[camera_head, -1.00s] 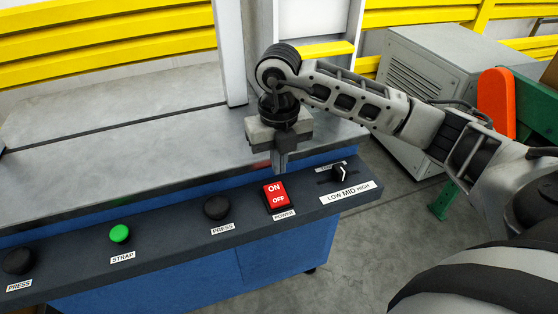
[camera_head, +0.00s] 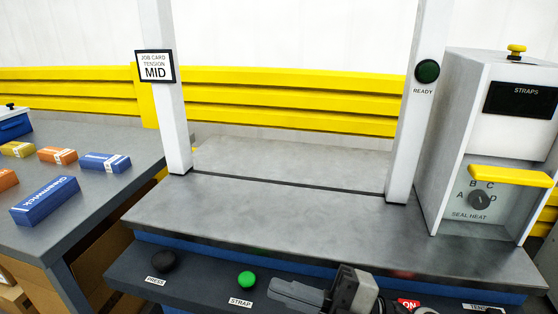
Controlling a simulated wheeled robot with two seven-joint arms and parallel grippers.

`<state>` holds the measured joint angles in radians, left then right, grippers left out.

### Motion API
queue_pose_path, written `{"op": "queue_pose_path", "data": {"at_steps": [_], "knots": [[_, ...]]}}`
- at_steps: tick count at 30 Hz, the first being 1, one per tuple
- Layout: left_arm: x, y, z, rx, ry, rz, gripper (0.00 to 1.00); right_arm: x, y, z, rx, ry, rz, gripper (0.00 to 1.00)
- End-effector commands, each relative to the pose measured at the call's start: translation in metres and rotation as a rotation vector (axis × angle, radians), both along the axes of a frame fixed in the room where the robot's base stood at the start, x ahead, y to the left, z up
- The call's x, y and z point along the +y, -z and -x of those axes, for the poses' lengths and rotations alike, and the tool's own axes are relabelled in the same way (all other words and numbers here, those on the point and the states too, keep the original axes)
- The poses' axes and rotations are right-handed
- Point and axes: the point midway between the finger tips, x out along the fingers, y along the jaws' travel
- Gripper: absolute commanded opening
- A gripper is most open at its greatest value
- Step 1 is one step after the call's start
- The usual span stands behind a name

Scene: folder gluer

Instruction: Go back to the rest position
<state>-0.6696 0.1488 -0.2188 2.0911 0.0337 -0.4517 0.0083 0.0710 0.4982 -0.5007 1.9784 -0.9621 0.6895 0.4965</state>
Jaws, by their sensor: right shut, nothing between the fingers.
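My right gripper (camera_head: 352,292) shows at the bottom of the head view, low over the dark control panel (camera_head: 205,284) of the strapping machine. It is shut with nothing in it; its fingertips are hard to make out. It appears between the green STRAP button (camera_head: 247,279) and the red power switch (camera_head: 408,304), which is cut by the lower edge. A black PRESS button (camera_head: 163,262) is at the left of the panel. My left gripper is not in view.
The grey machine table (camera_head: 270,215) is bare between two white posts. A job card (camera_head: 155,66) reads MID; the READY lamp (camera_head: 427,71) is dark green. A seal heat unit (camera_head: 490,150) stands right. A left table (camera_head: 110,148) holds several boxes.

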Motion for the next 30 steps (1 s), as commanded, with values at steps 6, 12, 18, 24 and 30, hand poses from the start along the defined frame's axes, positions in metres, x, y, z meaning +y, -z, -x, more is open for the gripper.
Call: {"op": "queue_pose_path", "data": {"at_steps": [6, 12, 18, 24, 30], "knots": [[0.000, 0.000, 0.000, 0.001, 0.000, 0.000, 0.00, -0.084, 0.086, -0.035, 0.692, 0.700, -0.373, 0.00], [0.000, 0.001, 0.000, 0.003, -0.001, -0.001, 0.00, -0.122, 0.193, 0.019, 1.201, 1.001, -0.344, 0.00], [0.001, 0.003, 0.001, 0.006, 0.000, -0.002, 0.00, -0.127, 0.235, 0.061, 1.436, 1.079, -0.295, 0.00], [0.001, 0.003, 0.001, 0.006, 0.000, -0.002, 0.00, -0.127, 0.238, 0.065, 1.456, 1.083, -0.290, 0.00], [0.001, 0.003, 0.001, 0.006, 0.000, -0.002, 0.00, -0.127, 0.238, 0.065, 1.456, 1.083, -0.290, 0.00]]}}
